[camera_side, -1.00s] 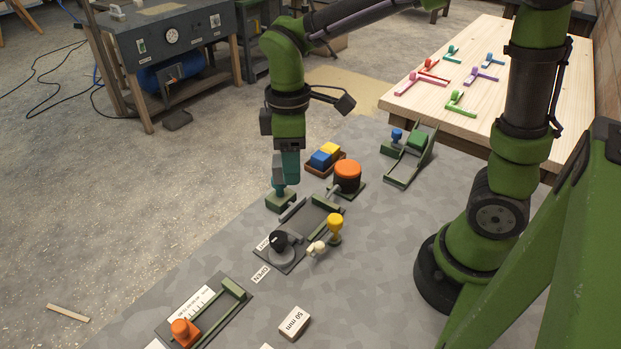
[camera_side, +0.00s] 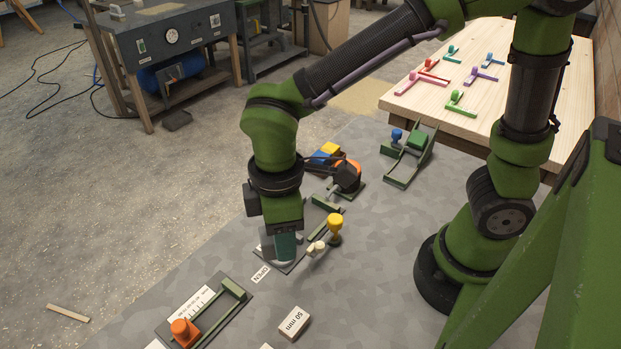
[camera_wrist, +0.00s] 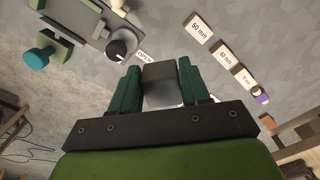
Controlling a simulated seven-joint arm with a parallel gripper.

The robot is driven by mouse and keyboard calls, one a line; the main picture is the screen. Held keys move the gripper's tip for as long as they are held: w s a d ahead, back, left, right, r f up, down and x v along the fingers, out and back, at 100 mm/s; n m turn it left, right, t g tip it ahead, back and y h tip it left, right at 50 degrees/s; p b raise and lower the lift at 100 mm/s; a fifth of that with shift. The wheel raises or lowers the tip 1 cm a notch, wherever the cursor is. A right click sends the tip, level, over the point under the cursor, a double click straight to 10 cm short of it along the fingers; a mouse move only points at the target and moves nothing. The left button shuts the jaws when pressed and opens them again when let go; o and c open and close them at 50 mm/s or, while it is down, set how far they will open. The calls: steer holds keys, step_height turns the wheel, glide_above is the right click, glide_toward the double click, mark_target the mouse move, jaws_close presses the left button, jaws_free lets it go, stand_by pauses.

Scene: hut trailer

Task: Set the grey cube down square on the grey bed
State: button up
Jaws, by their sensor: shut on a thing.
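The grey cube (camera_wrist: 160,73) sits between the two dark green fingers of my gripper (camera_wrist: 160,88) in the wrist view. My gripper (camera_side: 285,250) is shut on it. In the side view the gripper hangs over the near end of the grey fixture, and the cube cannot be made out clearly there. The grey bed (camera_side: 318,212) seems to be the flat part of this fixture, beside a green rail, partly hidden by my arm. In the wrist view the fixture (camera_wrist: 75,14) lies at upper left, apart from the cube.
The fixture's black knob (camera_wrist: 117,50) and a teal knob (camera_wrist: 38,57) stand near. A yellow knob (camera_side: 335,223) and orange knob (camera_side: 347,170) stand beside it. A 50 mm block (camera_side: 294,322) and an orange-knobbed gauge (camera_side: 184,330) lie nearer. Open table lies right of the yellow knob.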

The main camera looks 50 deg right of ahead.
steer(key=s+a+f+n, duration=0.2)
steer(key=s+n, duration=0.2)
steer(key=s, duration=0.1)
steer(key=s+a+f+n, duration=0.2)
steer(key=s+a+n, duration=0.1)
steer(key=s, duration=0.3)
steer(key=n, duration=0.1)
glide_above(321, 347)
step_height(321, 347, down, 4)
steer(key=shift+s+f, duration=0.1)
steer(key=shift+f, duration=2.25)
steer(key=shift+f, duration=0.15)
steer(key=o, duration=0.7)
steer(key=shift+o, duration=0.2)
